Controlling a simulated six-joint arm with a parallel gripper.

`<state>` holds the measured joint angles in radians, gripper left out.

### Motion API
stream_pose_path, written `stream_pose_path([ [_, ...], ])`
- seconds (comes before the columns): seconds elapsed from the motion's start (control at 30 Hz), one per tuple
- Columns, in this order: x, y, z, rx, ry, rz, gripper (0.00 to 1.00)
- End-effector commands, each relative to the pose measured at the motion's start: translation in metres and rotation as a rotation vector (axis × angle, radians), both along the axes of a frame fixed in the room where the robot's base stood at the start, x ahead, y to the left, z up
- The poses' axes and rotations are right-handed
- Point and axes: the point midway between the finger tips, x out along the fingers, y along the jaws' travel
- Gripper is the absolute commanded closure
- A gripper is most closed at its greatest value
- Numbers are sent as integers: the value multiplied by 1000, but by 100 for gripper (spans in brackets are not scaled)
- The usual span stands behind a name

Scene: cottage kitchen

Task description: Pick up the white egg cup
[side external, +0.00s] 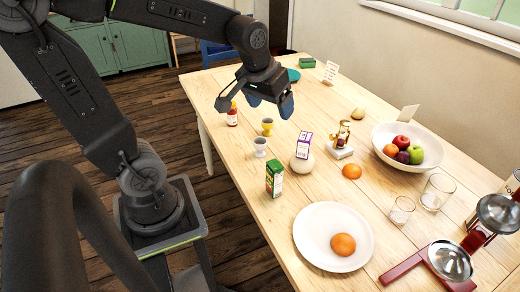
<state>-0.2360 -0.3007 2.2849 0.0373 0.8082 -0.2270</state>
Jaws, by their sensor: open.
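The white egg cup (260,147) stands upright on the wooden table, near its left edge. A yellow egg cup (267,126) stands just behind it. My gripper (270,104) hangs above the table, higher up and behind both cups in the picture, with blue fingers. It is open, and I see nothing between its fingers. The white egg cup is fully in view and apart from the gripper.
A sauce bottle (232,116) stands left of the yellow cup. A green carton (274,179) and a purple-white carton (304,146) by a round pale object (302,162) stand nearby. A plate (310,255), fruit bowl (436,149) and glasses (402,210) fill the right.

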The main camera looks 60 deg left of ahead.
Motion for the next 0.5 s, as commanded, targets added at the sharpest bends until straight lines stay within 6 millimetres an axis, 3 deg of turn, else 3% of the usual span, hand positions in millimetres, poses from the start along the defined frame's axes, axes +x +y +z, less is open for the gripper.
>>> stream_pose_path([
  [0.03,15,20,-13,-15,32,80,19],
  [0.2,50,83,-56,-60,96,327,19],
  [0.4,67,155,-119,-108,159,582,19],
  [0.5,67,178,-143,-125,179,667,19],
])
